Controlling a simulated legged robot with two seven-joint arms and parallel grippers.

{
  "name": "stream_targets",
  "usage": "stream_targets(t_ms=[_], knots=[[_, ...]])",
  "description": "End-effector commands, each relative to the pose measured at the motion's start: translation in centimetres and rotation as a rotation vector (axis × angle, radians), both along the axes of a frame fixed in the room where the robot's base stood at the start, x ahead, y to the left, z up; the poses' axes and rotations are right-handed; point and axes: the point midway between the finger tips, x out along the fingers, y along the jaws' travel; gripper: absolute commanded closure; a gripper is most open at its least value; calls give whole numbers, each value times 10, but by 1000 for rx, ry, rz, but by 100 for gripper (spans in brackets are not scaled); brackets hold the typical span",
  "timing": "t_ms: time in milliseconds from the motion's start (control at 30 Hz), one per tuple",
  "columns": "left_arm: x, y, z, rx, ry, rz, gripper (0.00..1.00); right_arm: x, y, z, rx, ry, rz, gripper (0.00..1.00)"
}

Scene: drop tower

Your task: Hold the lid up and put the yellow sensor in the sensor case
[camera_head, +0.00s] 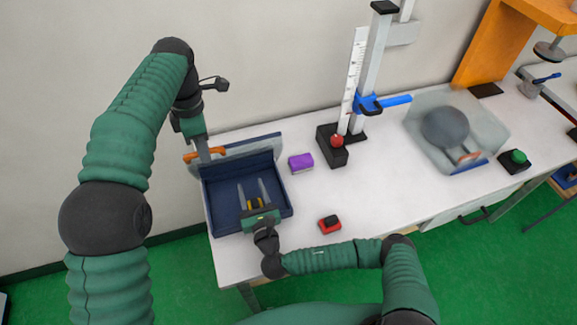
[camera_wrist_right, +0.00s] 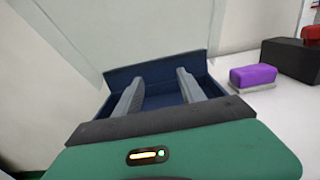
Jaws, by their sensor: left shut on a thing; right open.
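The dark blue sensor case (camera_head: 282,205) stands open at the left end of the white table. Its lid (camera_head: 262,143) is raised along the back edge. My left gripper (camera_head: 203,154) is shut on the lid's orange handle (camera_head: 218,151) at the left. My right gripper (camera_head: 252,186) is open over the case, its two fingers spread and pointing to the back wall. In the right wrist view the case (camera_wrist_right: 155,68) shows between the fingers; the sensor is not visible there.
A purple block (camera_head: 301,162) lies right of the case. A red block with a black top (camera_head: 330,224) lies near the front edge. The drop tower (camera_head: 368,75) stands behind on a black base.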

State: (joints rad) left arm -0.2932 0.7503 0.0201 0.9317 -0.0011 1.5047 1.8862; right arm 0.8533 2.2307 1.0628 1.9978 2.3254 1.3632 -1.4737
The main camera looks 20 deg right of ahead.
Motion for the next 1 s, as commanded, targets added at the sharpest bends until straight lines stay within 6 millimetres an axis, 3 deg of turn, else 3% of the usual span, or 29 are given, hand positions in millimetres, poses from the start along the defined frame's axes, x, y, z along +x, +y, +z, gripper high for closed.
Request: stream_targets(t_ms=[133,567,700,1000], knots=[[1,1,-2,1,0,2,100,-29,1,15,0,0,4,53],[1,1,-2,1,0,2,100,-132,0,30,1,3,3,53],[1,1,-2,1,0,2,100,-108,-29,43,-4,-22,-4,53],[1,1,-2,1,0,2,100,-75,-87,69,-4,-34,1,53]])
